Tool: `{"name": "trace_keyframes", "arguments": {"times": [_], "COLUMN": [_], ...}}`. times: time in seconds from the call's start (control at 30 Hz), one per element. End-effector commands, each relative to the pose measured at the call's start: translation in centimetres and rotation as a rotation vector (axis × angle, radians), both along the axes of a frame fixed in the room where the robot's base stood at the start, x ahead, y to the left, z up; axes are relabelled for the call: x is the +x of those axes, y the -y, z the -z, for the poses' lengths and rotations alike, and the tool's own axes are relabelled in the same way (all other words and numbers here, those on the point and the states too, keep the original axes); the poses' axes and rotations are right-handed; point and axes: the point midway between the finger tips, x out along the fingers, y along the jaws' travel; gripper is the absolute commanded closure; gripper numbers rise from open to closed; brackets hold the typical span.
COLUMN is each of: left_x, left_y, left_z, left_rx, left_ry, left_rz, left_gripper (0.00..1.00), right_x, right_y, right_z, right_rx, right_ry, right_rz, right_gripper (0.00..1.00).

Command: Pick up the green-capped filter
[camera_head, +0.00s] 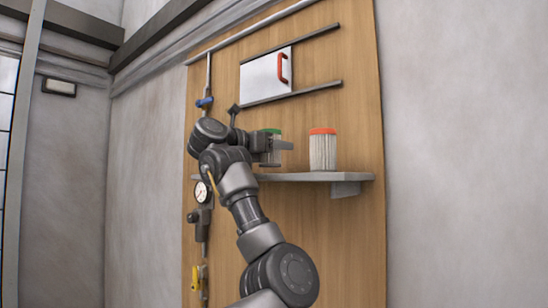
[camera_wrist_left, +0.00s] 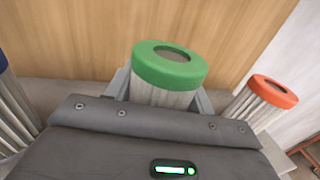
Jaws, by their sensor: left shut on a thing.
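The green-capped filter (camera_wrist_left: 167,66) has a pale pleated body and a green ring cap. In the left wrist view it stands upright between the two fingers of my left gripper (camera_wrist_left: 165,98), which is shut on it. In the head view the green cap (camera_head: 271,131) shows just behind my left gripper (camera_head: 277,148), above the grey shelf (camera_head: 290,177). The gripper hides part of the filter's body, and I cannot tell whether its base touches the shelf. My right gripper is in neither view.
An orange-capped filter (camera_head: 322,150) stands on the shelf to the right. A blue-rimmed filter (camera_wrist_left: 12,110) is at the left in the wrist view. Above the shelf is a white panel with a red handle (camera_head: 282,68) between rails. A gauge (camera_head: 200,192) and pipe run down the board's left side.

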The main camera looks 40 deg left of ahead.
Motion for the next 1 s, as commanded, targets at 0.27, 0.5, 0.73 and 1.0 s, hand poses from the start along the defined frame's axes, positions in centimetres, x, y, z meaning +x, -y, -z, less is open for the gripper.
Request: {"name": "trace_keyframes", "arguments": {"times": [0.27,0.5,0.73,1.0], "left_x": [-4.3,-9.8,-13.0,-14.0], "left_y": [-0.6,-1.3,-1.6,-1.7], "left_z": [-6.0,-9.0,-10.7,-11.2], "left_rx": [0.001,0.001,0.0,0.001], "left_ry": [0.004,0.002,0.0,-0.001], "left_rz": [-0.002,-0.002,0.0,0.0], "left_gripper": [0.71,0.71,0.71,0.71], "right_x": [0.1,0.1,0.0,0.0], "right_y": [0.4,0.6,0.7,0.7], "right_z": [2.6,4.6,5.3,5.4], "right_rx": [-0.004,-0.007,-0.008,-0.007], "right_ry": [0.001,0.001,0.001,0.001], "right_rz": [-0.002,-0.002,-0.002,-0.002], "right_gripper": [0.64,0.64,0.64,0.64]}}
